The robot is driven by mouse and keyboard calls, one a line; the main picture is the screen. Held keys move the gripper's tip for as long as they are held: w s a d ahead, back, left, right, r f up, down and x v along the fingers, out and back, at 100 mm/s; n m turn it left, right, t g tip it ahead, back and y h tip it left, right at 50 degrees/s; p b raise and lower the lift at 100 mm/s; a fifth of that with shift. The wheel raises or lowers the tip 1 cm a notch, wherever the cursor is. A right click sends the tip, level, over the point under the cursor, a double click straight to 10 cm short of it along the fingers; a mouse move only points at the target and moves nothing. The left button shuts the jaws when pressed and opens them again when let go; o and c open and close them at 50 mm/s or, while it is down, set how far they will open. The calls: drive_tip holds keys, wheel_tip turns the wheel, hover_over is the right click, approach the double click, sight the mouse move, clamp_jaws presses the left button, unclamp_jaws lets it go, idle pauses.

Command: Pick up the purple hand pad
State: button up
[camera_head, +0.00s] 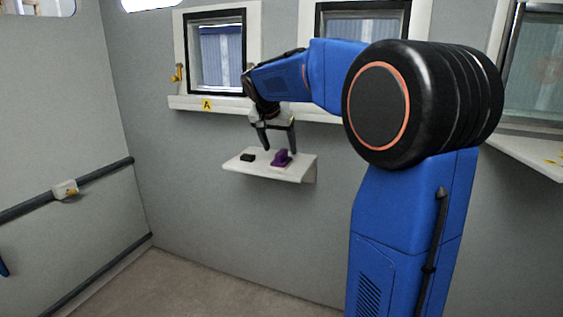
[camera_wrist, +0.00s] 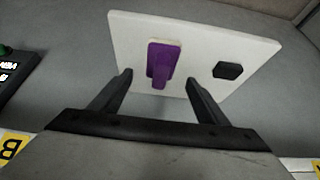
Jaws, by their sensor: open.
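The purple hand pad (camera_head: 282,158) lies on a small white wall shelf (camera_head: 303,172), right of the shelf's middle in the head view. In the wrist view the pad (camera_wrist: 160,64) lies between the lines of my two fingers, a little beyond their tips. My gripper (camera_head: 279,149) points down above the shelf, its fingers spread. In the wrist view my gripper (camera_wrist: 157,78) is open with nothing between its fingers. Whether a fingertip touches the pad or shelf I cannot tell.
A small black block (camera_head: 248,157) lies on the shelf to the left of the pad; it also shows in the wrist view (camera_wrist: 228,70). Above is a window sill (camera_head: 222,105) with a yellow "A" label (camera_head: 206,105). A dark rail (camera_head: 100,172) runs along the left wall.

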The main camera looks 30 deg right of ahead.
sight(281, 152)
drive_tip(key=shift+x, duration=2.6)
drive_tip(key=shift+a, duration=0.1)
drive_tip(key=shift+c, duration=0.6)
drive_tip(key=c, duration=1.2)
drive_tip(key=shift+r, duration=0.1)
